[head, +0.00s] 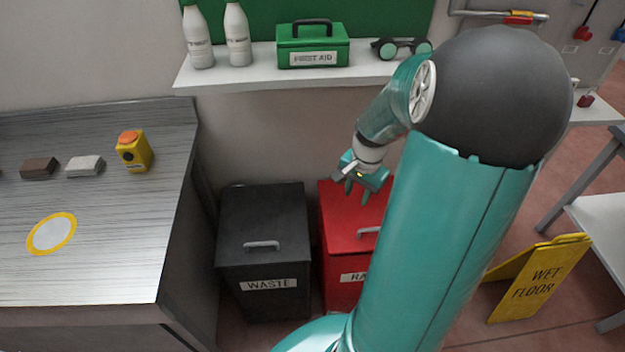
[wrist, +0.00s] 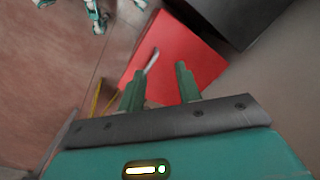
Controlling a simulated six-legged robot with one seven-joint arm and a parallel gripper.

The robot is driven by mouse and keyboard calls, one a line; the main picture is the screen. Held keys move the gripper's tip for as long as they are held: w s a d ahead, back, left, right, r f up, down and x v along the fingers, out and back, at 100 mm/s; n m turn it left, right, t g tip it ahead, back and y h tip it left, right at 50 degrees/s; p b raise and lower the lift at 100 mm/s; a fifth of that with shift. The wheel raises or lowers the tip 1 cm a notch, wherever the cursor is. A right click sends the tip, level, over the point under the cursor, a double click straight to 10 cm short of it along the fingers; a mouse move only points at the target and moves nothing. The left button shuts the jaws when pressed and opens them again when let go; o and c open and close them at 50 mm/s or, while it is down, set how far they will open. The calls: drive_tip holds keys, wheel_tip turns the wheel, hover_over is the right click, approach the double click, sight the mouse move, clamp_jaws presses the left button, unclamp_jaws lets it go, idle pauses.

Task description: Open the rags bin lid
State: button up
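The red rags bin (head: 338,250) stands on the floor right of the black waste bin, its label partly hidden by my arm. Its lid (head: 340,212) is shut and has a grey bar handle (head: 367,231), partly covered by my arm. In the wrist view the red lid (wrist: 185,62) lies beyond my fingers, with its handle (wrist: 151,62) near the left fingertip. My gripper (head: 362,188) is above the rear part of the red lid. In the wrist view my gripper (wrist: 160,82) is open, its two green fingers apart with nothing between them.
The black waste bin (head: 262,250) stands close on the left, beside a metal counter (head: 110,240). A white shelf (head: 240,76) with bottles and a green first aid box (head: 312,45) hangs above. A yellow wet floor sign (head: 540,280) stands right of my arm.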

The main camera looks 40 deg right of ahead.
drive_tip(key=w+a+r+n+t+h, duration=0.1)
drive_tip(key=a+r+n+h, duration=0.1)
drive_tip(key=a+r+n, duration=0.4)
drive_tip(key=a+r, duration=0.4)
drive_tip(key=a, duration=0.2)
drive_tip(key=shift+w+a+r+n, duration=0.3)
drive_tip(key=shift+w, duration=0.05)
